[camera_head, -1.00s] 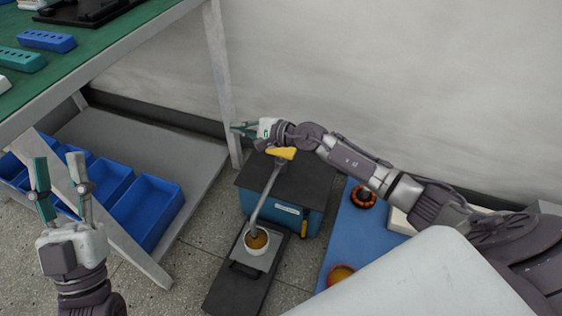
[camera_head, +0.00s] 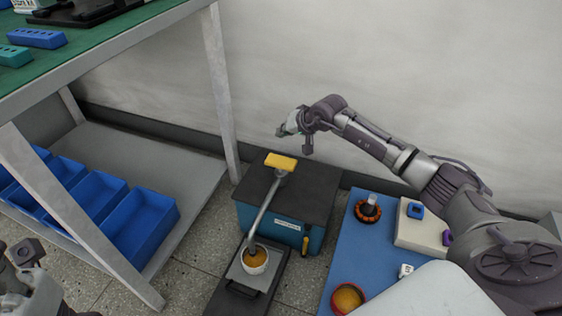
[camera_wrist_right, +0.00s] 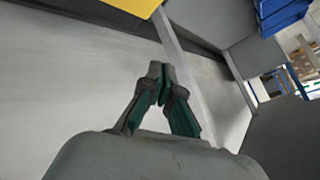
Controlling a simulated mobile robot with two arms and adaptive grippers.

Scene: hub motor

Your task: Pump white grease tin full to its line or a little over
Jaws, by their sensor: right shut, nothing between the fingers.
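The white tin (camera_head: 254,265) stands on a small plate in front of the pump (camera_head: 284,231), a blue box with a dark top. The tin's open top shows orange-brown grease, and the grey spout (camera_head: 264,211) ends over it. I cannot make out the fill line. The yellow pump handle (camera_head: 281,161) sits above the box. My right gripper (camera_head: 286,131) is above and behind the handle, apart from it; its fingertips meet, empty, in the right wrist view (camera_wrist_right: 158,76). My left gripper (camera_head: 28,285) is cut off at the lower left corner, its fingers unclear.
A blue mat (camera_head: 345,240) to the right holds a red-rimmed dish of grease (camera_head: 347,298), a dark-and-orange ring part (camera_head: 368,208) and a pale block (camera_head: 420,228). A green-topped bench (camera_head: 95,48) with blue bins (camera_head: 143,220) on its lower shelf stands left. A wall is behind.

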